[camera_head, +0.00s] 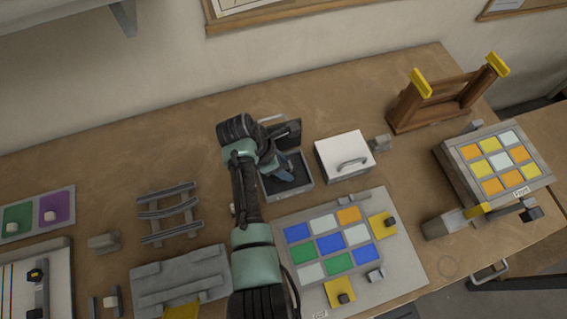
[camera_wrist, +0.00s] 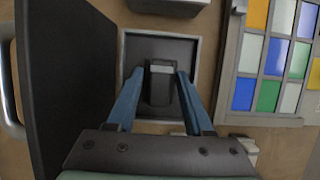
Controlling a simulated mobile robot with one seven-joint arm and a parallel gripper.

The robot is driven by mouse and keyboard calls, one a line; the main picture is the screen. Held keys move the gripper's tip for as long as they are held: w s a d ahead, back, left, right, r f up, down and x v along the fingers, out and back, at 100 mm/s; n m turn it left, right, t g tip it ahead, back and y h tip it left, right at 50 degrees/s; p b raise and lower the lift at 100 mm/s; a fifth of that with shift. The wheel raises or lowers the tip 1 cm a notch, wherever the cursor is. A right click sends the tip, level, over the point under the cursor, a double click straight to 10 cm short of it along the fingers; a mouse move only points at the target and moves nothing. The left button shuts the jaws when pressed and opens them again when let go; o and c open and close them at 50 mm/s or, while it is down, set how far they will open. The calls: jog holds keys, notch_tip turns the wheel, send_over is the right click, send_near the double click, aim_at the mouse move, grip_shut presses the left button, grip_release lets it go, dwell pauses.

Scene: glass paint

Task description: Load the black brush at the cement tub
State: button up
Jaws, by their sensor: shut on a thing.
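The cement tub (camera_head: 309,184) is a square, grey-rimmed tray with a dark inside, open on the table. In the wrist view its rim (camera_wrist: 197,45) frames my gripper. A dark upright panel, seemingly its raised lid (camera_wrist: 65,80), stands at the left there; in the head view it shows behind the tub (camera_head: 290,131). My gripper (camera_wrist: 160,75) is over the tub, its blue fingers shut on the black brush (camera_wrist: 160,92), a dark block with a lighter grey end. The brush's lower end is hidden, so I cannot tell whether it touches the cement.
A white handled box (camera_head: 343,146) stands right of the tub. A panel of coloured panes (camera_head: 404,266) lies in front of it. A wooden stand (camera_head: 440,111) and a tiled block (camera_head: 449,176) are farther right. A slatted grey rack (camera_head: 168,212) lies left. The back-left table is clear.

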aim_at(284, 166)
jog(key=shift+r+p, duration=3.25)
jog(key=shift+r, duration=0.1)
jog(key=shift+f, duration=0.1)
